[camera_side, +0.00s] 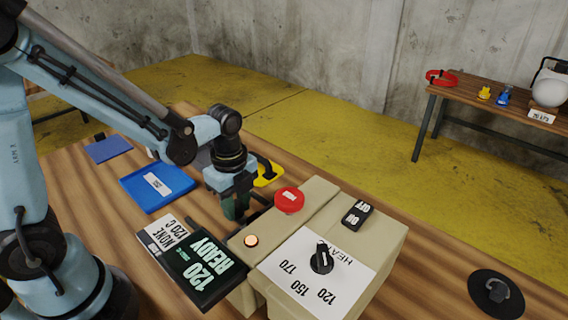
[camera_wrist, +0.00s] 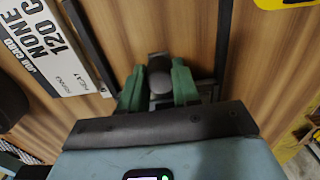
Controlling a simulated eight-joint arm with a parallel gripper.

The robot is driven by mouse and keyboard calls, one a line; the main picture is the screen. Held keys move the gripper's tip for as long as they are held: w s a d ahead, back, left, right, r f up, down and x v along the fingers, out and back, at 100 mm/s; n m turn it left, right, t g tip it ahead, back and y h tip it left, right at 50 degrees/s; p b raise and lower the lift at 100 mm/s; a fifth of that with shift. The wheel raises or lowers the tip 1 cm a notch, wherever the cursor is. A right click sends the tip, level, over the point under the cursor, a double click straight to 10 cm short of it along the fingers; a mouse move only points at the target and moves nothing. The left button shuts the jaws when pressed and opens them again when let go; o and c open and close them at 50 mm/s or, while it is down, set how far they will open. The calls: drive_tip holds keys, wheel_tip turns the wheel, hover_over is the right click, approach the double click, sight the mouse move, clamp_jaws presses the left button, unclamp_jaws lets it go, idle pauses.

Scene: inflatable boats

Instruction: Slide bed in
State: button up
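The press (camera_side: 330,215) is a beige machine on the wooden table in the side view. Dark rails run from its left side; in the wrist view a rail (camera_wrist: 222,45) shows on the right and another on the left. A round grey knob (camera_wrist: 160,80) on a grey bracket, which looks like the bed's handle, stands between them. My gripper (camera_side: 236,208) is low beside the press. Its green fingers (camera_wrist: 159,88) lie close against both sides of the knob in the wrist view and appear shut on it. The bed's plate is mostly hidden by my gripper.
A display (camera_side: 203,266) reads 120 READY, beside a job card (camera_side: 165,236) reading NONE, 120 C. The press carries a red button (camera_side: 289,200), a dial (camera_side: 321,258) and an ON/OFF switch (camera_side: 357,213). A blue tray (camera_side: 157,187) and a yellow item (camera_side: 268,173) lie nearby.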

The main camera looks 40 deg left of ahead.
clamp_jaws()
drive_tip(key=shift+d, duration=2)
drive_tip(key=o, duration=0.8)
unclamp_jaws()
drive_tip(key=shift+c, duration=0.2)
drive_tip(key=shift+a+r, duration=0.1)
wheel_tip(320, 180, up, 12)
